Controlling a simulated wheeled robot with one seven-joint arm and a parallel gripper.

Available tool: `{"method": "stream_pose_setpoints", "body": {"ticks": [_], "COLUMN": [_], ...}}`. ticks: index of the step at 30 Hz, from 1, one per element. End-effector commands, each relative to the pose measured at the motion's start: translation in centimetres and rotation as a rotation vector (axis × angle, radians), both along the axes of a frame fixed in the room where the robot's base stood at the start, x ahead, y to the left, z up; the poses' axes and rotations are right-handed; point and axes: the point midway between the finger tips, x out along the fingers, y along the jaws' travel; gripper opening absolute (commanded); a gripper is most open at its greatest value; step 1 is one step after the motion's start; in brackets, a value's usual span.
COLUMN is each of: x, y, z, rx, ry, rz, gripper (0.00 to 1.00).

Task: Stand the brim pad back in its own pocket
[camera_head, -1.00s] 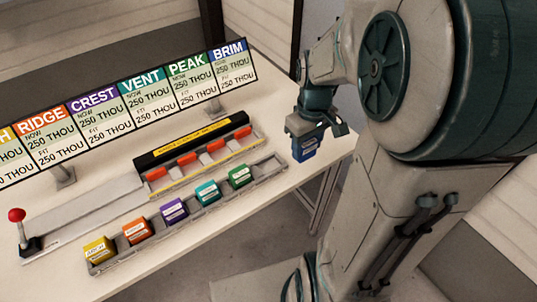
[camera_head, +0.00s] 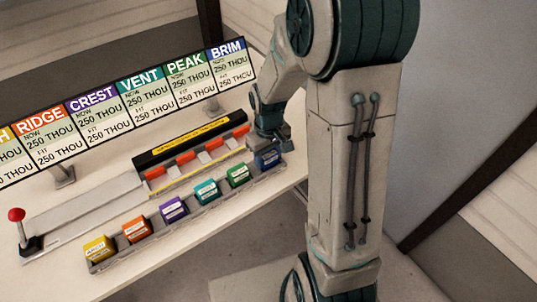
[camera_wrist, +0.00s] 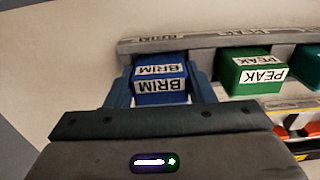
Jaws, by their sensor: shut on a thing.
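The blue brim pad (camera_head: 267,158) is at the right end of the grey pocket rack (camera_head: 104,267), beside the green peak pad (camera_head: 238,174). In the wrist view the brim pad (camera_wrist: 161,80) shows its white BRIM labels and stands between my gripper's two blue fingers. My gripper (camera_wrist: 160,88) is shut on it. In the head view my gripper (camera_head: 268,148) reaches down over the rack's right end. The pad looks in or just over the end pocket; its underside is hidden, so I cannot tell whether it rests on the floor of the pocket.
Purple (camera_head: 173,208), teal (camera_head: 206,191), orange (camera_head: 137,229) and yellow (camera_head: 99,248) pads stand along the rack. Behind it is a black bar (camera_head: 190,141) with orange blocks. A sign board (camera_head: 120,98) stands at the back, and a red-knobbed lever (camera_head: 17,215) at the left.

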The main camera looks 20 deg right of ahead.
Motion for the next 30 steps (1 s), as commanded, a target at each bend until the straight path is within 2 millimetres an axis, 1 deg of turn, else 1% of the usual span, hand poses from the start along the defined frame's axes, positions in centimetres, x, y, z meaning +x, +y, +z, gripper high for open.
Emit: {"method": "stream_pose_setpoints", "body": {"ticks": [4,8,9,11,19,23,26,30], "x": [0.0,0.0,0.0,0.0,0.0,0.0,0.1,0.2], "y": [0.0,0.0,0.0,0.0,0.0,0.0,0.0,0.0], "z": [0.0,-0.4,-0.4,-0.3,-0.2,0.4,1.8,4.9], "rx": [0.000,0.000,0.000,0.000,0.000,-0.001,-0.001,0.000], "ry": [0.000,0.000,0.000,0.000,0.000,-0.001,-0.006,-0.009], "rz": [0.000,0.000,0.000,0.000,0.001,0.000,0.001,0.001], "gripper": [0.26,0.26,0.54,0.70,0.70,0.70,0.70,0.70]}}
